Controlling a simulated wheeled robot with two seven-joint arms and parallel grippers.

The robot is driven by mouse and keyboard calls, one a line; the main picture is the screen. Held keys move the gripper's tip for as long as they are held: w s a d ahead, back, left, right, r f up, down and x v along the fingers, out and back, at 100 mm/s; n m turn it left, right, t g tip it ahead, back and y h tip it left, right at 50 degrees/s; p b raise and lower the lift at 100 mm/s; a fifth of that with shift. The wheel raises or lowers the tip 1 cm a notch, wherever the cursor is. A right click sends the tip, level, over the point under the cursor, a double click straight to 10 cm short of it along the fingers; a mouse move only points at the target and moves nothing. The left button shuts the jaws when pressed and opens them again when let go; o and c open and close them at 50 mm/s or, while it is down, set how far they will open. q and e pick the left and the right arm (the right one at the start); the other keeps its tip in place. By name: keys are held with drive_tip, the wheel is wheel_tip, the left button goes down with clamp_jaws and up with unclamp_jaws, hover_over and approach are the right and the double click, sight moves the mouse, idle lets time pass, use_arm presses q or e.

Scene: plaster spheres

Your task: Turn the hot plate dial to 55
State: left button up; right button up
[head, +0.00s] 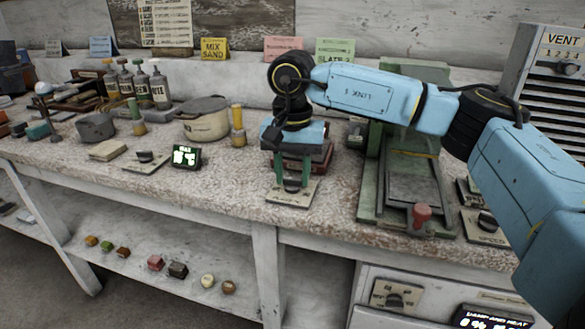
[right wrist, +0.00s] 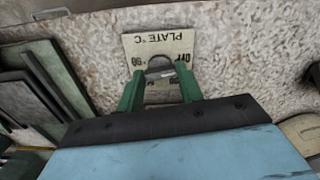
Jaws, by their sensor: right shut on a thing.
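The hot plate dial's cream panel (head: 290,198) lies on the front of the speckled bench. In the right wrist view the panel (right wrist: 158,43) reads "PLATE °C" upside down, with "OFF" and "90" visible. The dark dial knob (right wrist: 160,73) stands between the green fingers of my right gripper (right wrist: 161,90). In the head view my right gripper (head: 292,186) points down, shut on the knob. The knob's pointer and the value it marks are hidden or too small to read. My left gripper is not in view.
A pot (head: 203,122) and a yellow-topped bottle (head: 238,128) are behind. A green machine with a red knob (head: 421,215) stands right. Bare bench (head: 225,190) lies left of the gripper.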

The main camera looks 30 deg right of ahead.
drive_tip(key=m+p, duration=0.3)
drive_tip(key=m, duration=0.2)
drive_tip(key=shift+r, duration=0.1)
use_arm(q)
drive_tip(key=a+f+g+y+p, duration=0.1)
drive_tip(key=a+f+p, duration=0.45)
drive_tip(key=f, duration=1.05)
use_arm(e)
drive_tip(key=m+b, duration=0.2)
drive_tip(key=m, duration=0.5)
drive_tip(key=m+p, duration=0.3)
drive_tip(key=m, duration=0.3)
drive_tip(key=shift+m, duration=0.4)
drive_tip(key=m+p, duration=0.2)
drive_tip(key=m, duration=0.3)
drive_tip(key=shift+m, duration=0.4)
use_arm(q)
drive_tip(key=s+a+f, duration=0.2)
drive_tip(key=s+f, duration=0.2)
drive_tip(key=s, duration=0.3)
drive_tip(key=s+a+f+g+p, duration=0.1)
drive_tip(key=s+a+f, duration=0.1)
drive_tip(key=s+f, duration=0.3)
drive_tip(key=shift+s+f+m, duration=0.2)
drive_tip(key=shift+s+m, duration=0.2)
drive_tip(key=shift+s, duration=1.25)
use_arm(e)
drive_tip(key=shift+m, duration=1)
drive_tip(key=o, duration=1)
